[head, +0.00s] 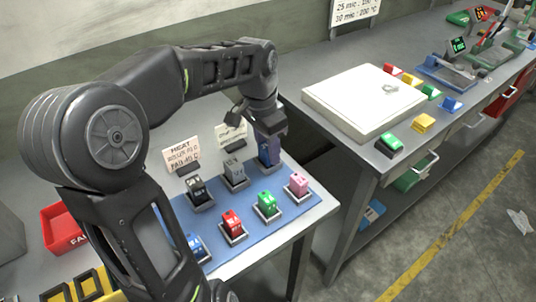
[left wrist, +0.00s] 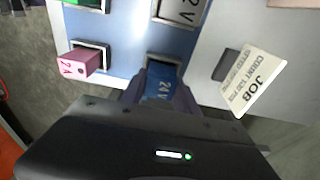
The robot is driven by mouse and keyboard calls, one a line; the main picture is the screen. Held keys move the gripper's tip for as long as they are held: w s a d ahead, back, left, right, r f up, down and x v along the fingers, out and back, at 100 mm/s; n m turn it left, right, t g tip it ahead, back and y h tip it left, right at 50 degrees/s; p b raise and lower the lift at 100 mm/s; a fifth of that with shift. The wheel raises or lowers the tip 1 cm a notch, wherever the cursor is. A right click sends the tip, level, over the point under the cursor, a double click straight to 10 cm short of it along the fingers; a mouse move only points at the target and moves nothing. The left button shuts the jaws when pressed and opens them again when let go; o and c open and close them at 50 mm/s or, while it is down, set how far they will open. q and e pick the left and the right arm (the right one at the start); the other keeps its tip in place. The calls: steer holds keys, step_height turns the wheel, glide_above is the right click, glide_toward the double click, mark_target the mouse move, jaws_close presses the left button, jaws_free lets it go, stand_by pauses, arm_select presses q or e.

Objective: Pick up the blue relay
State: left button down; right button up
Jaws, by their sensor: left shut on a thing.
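A dark blue relay (left wrist: 163,86) marked "24 V" sits between the fingers of my left gripper (left wrist: 160,98) in the left wrist view, with its grey-rimmed socket (left wrist: 165,58) just beyond it. In the head view my left gripper (head: 268,136) points down at the back right of the blue mat (head: 238,212), shut on this relay (head: 266,156). The fingers hide part of the relay. I cannot tell whether it is clear of its socket. Another blue relay (head: 196,246) stands at the mat's front left, partly behind my arm. My right gripper is not in view.
Black (head: 195,188), grey (head: 234,170), red (head: 232,223), green (head: 267,204) and pink (head: 298,184) relays stand in sockets nearby. Two sign cards (head: 182,154) stand behind them. A second bench with a white board (head: 365,100) is at right, across a gap.

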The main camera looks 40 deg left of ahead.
arm_select(q)
steer(key=shift+r, duration=0.1)
step_height(320, 180, up, 10)
steer(key=shift+f, duration=0.1)
stand_by(0.4)
